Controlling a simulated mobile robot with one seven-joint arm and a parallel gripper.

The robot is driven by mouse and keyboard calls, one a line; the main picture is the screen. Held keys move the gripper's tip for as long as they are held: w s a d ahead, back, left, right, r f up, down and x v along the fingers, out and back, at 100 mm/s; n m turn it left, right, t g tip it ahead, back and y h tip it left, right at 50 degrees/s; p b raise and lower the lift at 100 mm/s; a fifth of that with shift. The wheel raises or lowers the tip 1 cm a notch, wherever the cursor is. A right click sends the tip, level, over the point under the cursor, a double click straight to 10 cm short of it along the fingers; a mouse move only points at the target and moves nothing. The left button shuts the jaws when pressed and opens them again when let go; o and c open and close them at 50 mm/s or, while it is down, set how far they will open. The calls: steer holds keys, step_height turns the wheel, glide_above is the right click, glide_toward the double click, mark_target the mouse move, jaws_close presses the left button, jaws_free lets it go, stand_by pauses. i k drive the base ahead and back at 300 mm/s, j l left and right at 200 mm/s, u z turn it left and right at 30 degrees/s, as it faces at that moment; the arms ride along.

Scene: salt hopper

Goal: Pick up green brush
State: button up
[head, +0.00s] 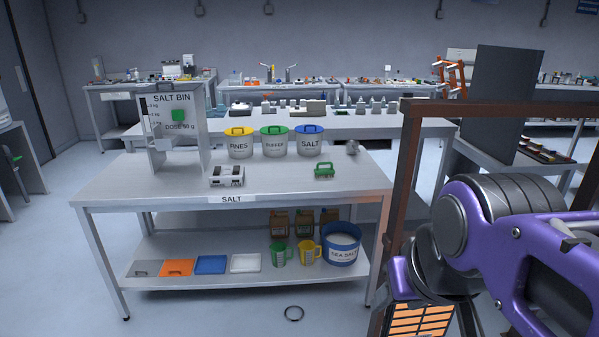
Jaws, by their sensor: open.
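The green brush (326,170) lies on the top of the salt table (270,185), toward its right end. It has a raised green handle. Nothing covers it in the head view. Only purple and dark links of my arm show at the right of the view, right of the table. My gripper is not in view.
Tubs with yellow (239,145), green (274,143) and blue (310,142) lids stand behind the brush. A salt bin (175,125) stands at left, a grey rack (227,177) nearer. A brown frame (405,170) rises right of the table. The tabletop around the brush is clear.

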mark_target(321, 173)
steer(key=i+l, duration=0.15)
steer(key=i+l+u, duration=0.1)
steer(key=u, duration=0.25)
steer(key=i+l+u, duration=0.15)
steer(key=u, duration=2.85)
steer(key=j+u, duration=0.1)
steer(key=u, duration=0.35)
steer(key=i+u, duration=0.15)
steer(key=u, duration=0.3)
steer(key=j+u, duration=0.1)
steer(key=u, duration=0.35)
steer(key=i+u, duration=0.3)
steer(key=k, duration=0.5)
steer(key=z, duration=1.25)
